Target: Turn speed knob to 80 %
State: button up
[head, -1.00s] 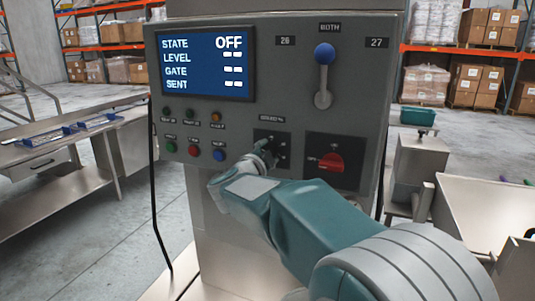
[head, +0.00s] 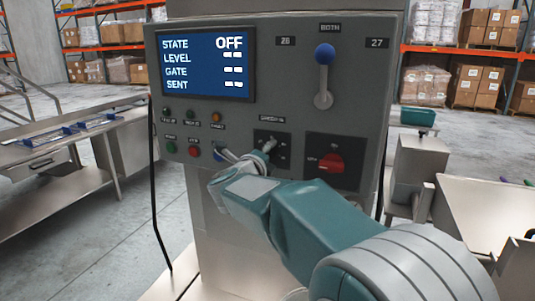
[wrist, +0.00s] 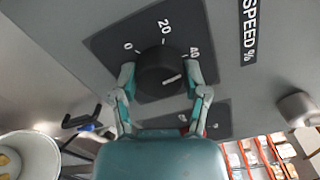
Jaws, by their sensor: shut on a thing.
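The black speed knob (wrist: 158,66) sits on a dark dial plate under the "SPEED %" label. The dial (wrist: 108,44) shows 0, 20 and 40; the higher marks are hidden by my gripper. The knob's pale pointer line lies on the side past 40, toward the lower right, and I cannot read its exact value. My gripper (wrist: 160,76) has one finger on each side of the knob, closed on it. In the head view my gripper (head: 249,153) is at the dial plate (head: 284,150), and the knob is mostly hidden.
The screen (head: 206,63) reads STATE OFF. A red rotary switch (head: 330,162) sits just right of the dial, and a blue-topped lever (head: 324,55) above. Coloured buttons (head: 193,152) are close on the left. A steel table (head: 60,150) stands farther left.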

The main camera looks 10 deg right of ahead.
jog(key=m, duration=0.6)
jog(key=shift+f, duration=0.25)
jog(key=m, duration=0.5)
jog(key=shift+f+m, duration=0.1)
jog(key=shift+m, duration=0.3)
jog(key=m, duration=1.2)
jog(key=o, duration=1.1)
jog(key=shift+w, duration=0.15)
jog(key=shift+o, duration=0.2)
jog(key=shift+m, duration=0.3)
jog(key=shift+r, duration=0.2)
